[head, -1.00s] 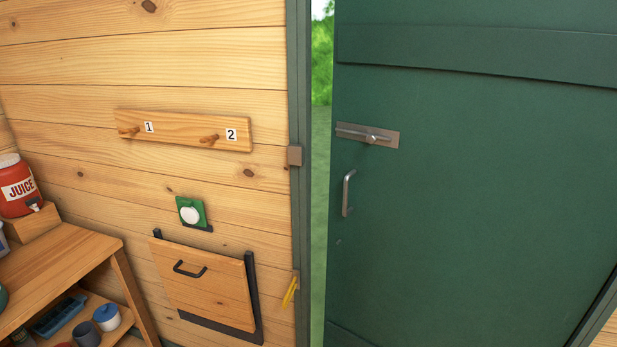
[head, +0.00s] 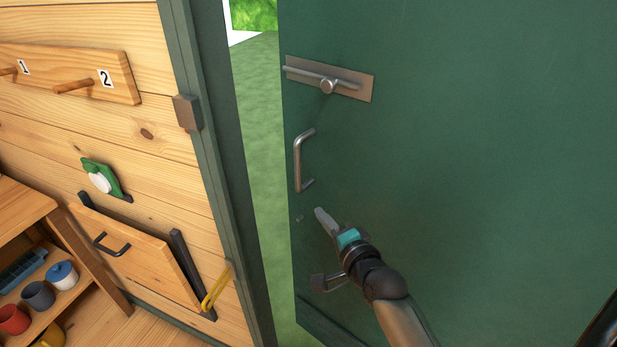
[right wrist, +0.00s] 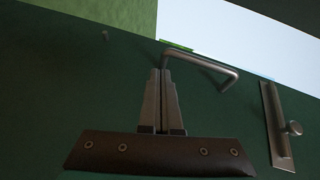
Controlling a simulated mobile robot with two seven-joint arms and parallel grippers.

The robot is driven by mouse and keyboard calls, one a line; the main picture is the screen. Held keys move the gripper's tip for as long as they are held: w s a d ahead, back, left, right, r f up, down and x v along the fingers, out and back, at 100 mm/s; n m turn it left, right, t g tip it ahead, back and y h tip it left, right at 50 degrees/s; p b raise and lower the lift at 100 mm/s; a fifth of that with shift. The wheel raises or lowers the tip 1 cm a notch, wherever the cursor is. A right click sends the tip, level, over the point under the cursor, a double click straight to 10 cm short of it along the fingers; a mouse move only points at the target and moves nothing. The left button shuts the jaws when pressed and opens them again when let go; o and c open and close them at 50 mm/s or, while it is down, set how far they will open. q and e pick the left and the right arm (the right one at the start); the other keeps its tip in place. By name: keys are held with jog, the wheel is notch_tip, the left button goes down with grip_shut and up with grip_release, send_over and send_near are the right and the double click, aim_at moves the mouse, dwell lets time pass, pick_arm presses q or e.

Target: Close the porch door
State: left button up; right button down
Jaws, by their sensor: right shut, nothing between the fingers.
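The green porch door (head: 450,150) stands ajar, with a gap showing grass between its edge and the green door frame (head: 205,150). It has a metal pull handle (head: 299,162) and, above that, a sliding bolt (head: 328,82) on a plate. My right gripper (head: 320,212) is just below the pull handle in the head view, its fingers shut and empty. In the right wrist view, its closed fingertips (right wrist: 162,75) are close to the handle (right wrist: 215,65); I cannot tell whether they touch it. The bolt plate (right wrist: 278,125) is at the right there. My left gripper is not in view.
A brown catch block (head: 187,112) sits on the door frame. A yellow loop (head: 216,288) hangs low beside the frame. On the left are a peg board (head: 100,75), a folding wooden panel (head: 135,255) and shelves with cups (head: 38,295). Grass (head: 258,150) shows through the gap.

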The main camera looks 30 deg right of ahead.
notch_tip(320, 180, up, 8)
jog(key=m+t, duration=0.2)
jog(key=b, duration=0.2)
send_near(308, 160)
jog(key=w+a+r, duration=0.2)
jog(key=w+r, duration=0.2)
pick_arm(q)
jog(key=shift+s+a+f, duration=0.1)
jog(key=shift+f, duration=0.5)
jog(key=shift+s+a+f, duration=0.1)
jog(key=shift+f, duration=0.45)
pick_arm(e)
jog(key=shift+w+a+f, duration=0.1)
jog(key=shift+w+f, duration=0.05)
jog(key=shift+w, duration=0.35)
